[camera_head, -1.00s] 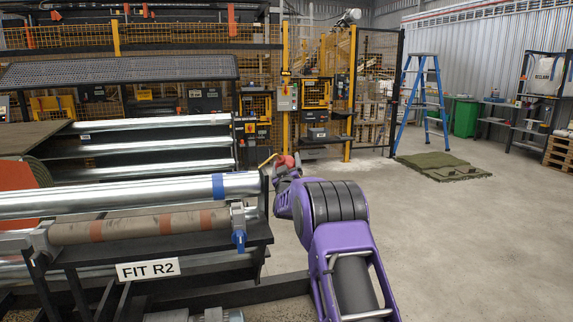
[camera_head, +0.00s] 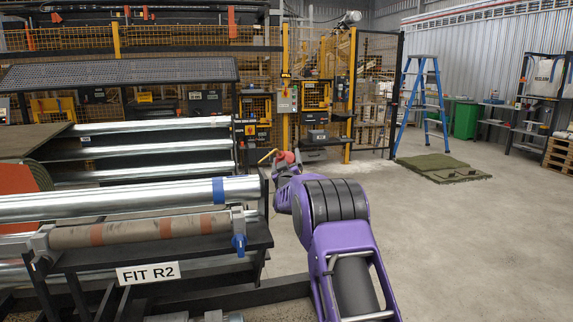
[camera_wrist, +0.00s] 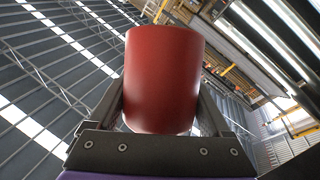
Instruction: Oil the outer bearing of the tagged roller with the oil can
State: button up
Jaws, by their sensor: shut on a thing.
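The red oil can (camera_head: 284,158) with a thin yellow spout (camera_head: 267,156) is at the end of my arm, just right of the roller ends. In the wrist view the red can body (camera_wrist: 163,75) stands between the two fingers of my gripper (camera_wrist: 163,110), which is shut on it. Its spout is hidden there. Several shiny rollers (camera_head: 150,146) lie across the machine at left. The can appears apart from the rollers.

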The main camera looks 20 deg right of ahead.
aim_at(287, 148)
jog(key=shift+r+p, duration=0.6)
jog(key=shift+r, duration=1.7)
jog(key=shift+s, duration=0.15)
